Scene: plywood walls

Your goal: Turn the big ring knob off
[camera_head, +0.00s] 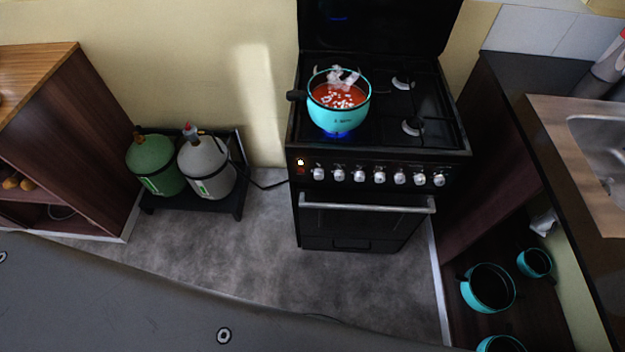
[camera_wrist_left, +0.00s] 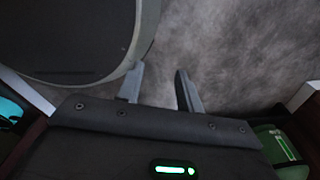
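A black stove (camera_head: 366,225) stands against the back wall. Its front panel carries a row of several silver knobs (camera_head: 379,177), with a small orange light at the row's left end. Which knob is the one for the big ring cannot be told. A turquoise pot (camera_head: 340,120) of red food with white pieces sits on the front left burner, and a blue flame (camera_head: 338,133) shows beneath it. My left gripper (camera_wrist_left: 160,82) shows in the left wrist view, open and empty above the grey floor, away from the stove. My right gripper is in neither view.
A green gas bottle (camera_head: 153,163) and a grey one (camera_head: 207,167) stand on a low black rack left of the stove. A wooden cabinet (camera_head: 85,140) is further left. A counter with a sink (camera_head: 603,140) is at right, turquoise pots (camera_head: 489,287) below. Floor before the stove is clear.

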